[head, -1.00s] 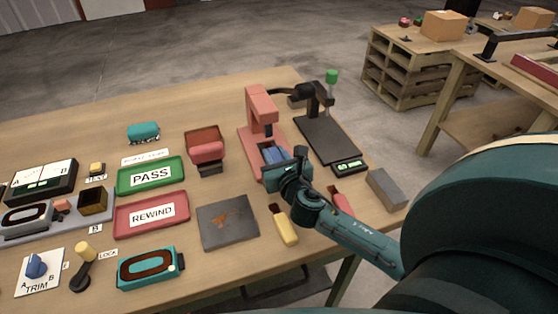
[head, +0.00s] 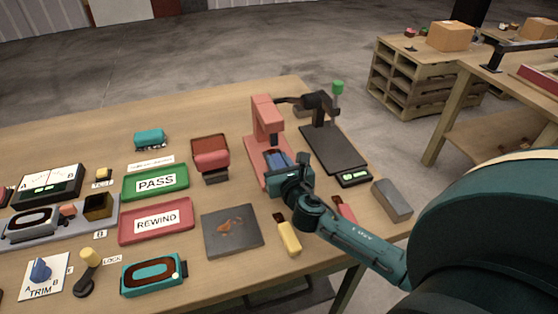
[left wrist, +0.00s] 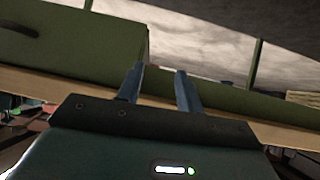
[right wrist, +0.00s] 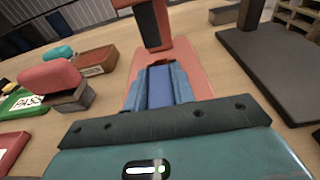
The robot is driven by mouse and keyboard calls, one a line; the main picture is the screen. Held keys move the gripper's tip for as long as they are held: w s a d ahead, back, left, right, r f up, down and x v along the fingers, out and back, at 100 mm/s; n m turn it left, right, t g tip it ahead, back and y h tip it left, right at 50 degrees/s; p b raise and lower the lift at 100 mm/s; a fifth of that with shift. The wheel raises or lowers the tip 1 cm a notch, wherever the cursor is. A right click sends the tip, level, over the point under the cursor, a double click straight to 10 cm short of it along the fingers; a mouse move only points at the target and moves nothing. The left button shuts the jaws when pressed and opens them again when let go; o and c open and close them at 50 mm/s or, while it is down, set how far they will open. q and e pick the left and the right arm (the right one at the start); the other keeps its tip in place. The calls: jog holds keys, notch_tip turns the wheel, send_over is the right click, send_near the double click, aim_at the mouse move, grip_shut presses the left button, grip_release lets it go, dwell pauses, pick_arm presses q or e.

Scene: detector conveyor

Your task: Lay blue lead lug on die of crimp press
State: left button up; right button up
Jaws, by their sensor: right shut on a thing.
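The salmon-pink crimp press (head: 267,118) stands toward the right of the table. It also shows ahead in the right wrist view (right wrist: 195,68), with a dark block on its upright part. My right gripper (head: 278,160) is low in front of the press, over its base. In the right wrist view its fingers (right wrist: 159,68) are shut on a blue piece, the blue lead lug (right wrist: 159,88). I cannot tell whether the lug touches the die, which is hidden. My left gripper (left wrist: 160,72) shows only in the left wrist view, fingers apart and empty.
A black-plated stand with a green knob (head: 338,88) is right of the press. A red-topped block (head: 211,153) is left of it. A dark plate (head: 232,232), yellow-handled tool (head: 288,237) and grey block (head: 392,200) lie nearer.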

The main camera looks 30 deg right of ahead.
pick_arm(q)
jog(key=shift+r, duration=0.1)
pick_arm(e)
jog(key=o, duration=1)
jog(key=shift+o, duration=0.2)
jog(key=v, duration=1.2)
jog(key=shift+a+f+b, duration=0.1)
jog(key=shift+f+b, duration=0.05)
jog(key=shift+b, duration=0.15)
jog(key=shift+s+a, duration=0.1)
jog(key=shift+s, duration=0.45)
pick_arm(q)
jog(key=shift+w+d, duration=0.1)
jog(key=shift+d, duration=0.05)
pick_arm(e)
jog(key=shift+r, duration=0.2)
